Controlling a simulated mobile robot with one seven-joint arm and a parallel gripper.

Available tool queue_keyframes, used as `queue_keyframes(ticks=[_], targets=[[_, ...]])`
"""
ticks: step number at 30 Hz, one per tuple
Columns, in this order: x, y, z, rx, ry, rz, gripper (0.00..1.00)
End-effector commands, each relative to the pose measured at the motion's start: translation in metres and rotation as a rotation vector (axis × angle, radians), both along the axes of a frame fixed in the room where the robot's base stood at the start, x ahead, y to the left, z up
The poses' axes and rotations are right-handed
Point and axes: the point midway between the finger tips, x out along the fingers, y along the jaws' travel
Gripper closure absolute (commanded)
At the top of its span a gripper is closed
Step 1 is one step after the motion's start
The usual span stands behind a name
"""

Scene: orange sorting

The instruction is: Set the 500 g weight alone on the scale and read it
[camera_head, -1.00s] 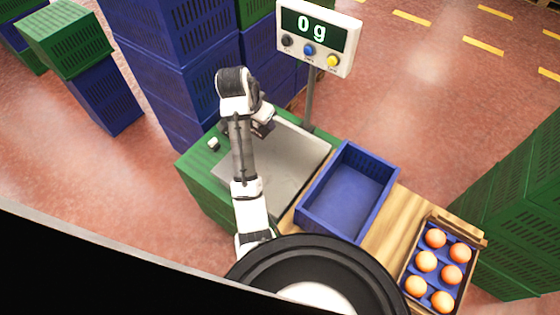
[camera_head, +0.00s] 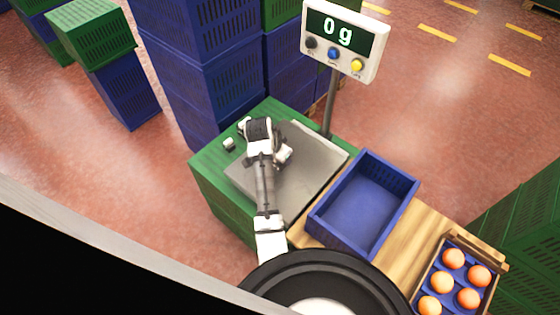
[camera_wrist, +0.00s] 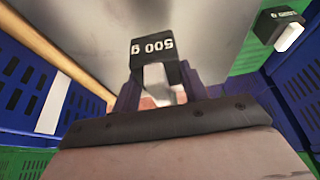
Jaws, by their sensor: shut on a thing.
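My gripper (camera_wrist: 158,92) is shut on the 500 g weight (camera_wrist: 153,58). The weight has a black top, and its label reads upside down in the wrist view. The steel scale plate (camera_head: 322,160) lies under my arm and also shows in the wrist view (camera_wrist: 215,30). The scale display (camera_head: 339,35) reads 0 g. In the head view my arm hides the held weight and most of the gripper. The wrist view does not clearly show the gap between weight and plate.
Another small weight (camera_wrist: 279,27) stands on the green crate (camera_head: 212,168) beside the plate. An empty blue bin (camera_head: 362,205) stands right of the scale on a wooden top (camera_head: 412,238). A tray (camera_head: 487,250) of several oranges is farther right. Stacked crates (camera_head: 205,75) stand behind.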

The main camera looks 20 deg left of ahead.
Motion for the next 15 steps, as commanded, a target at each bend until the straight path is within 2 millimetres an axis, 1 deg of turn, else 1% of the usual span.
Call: queue_keyframes(ticks=[3, 7, 10, 15], targets=[[-0.001, 0.0, -0.018, -0.002, 0.004, 0.001, 0.96], [-0.001, 0.0, -0.033, 0.0, 0.001, 0.001, 0.96], [-0.001, 0.0, -0.037, 0.0, 0.001, 0.0, 0.96], [0.0, 0.0, -0.037, 0.0, 0.0, 0.0, 0.96]])
